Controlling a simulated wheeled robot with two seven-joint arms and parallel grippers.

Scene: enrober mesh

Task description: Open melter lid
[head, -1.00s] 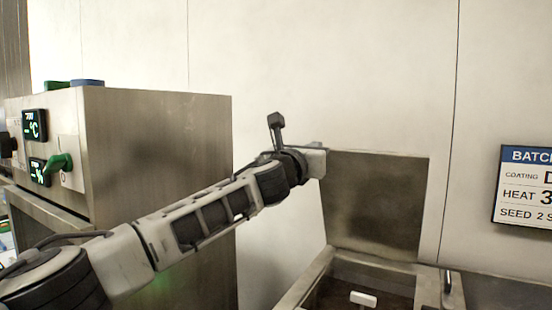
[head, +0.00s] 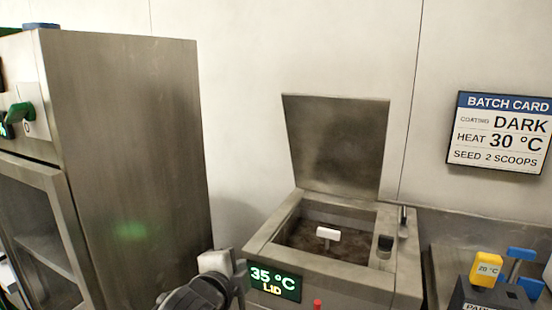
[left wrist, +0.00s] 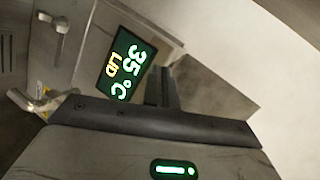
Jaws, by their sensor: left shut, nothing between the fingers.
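The melter (head: 345,272) is a steel box with an open top. Its lid (head: 337,145) stands up, tilted slightly back at the rear edge. Inside is dark brown content, with a white-topped piece (head: 328,234) standing in it. The melter's display (head: 274,281) reads 35 °C and LID; it also shows in the left wrist view (left wrist: 124,66). My left gripper (left wrist: 160,88) is shut and empty, in front of the display's left side and apart from the lid. In the head view the left arm is low, and its fingertips are hard to make out. My right gripper is out of view.
A tall steel cabinet (head: 130,150) with a green knob (head: 20,112) stands at the left. A batch card (head: 502,134) hangs on the wall. A yellow 28 °C tag (head: 487,267) and blue-handled items (head: 521,254) are at the lower right.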

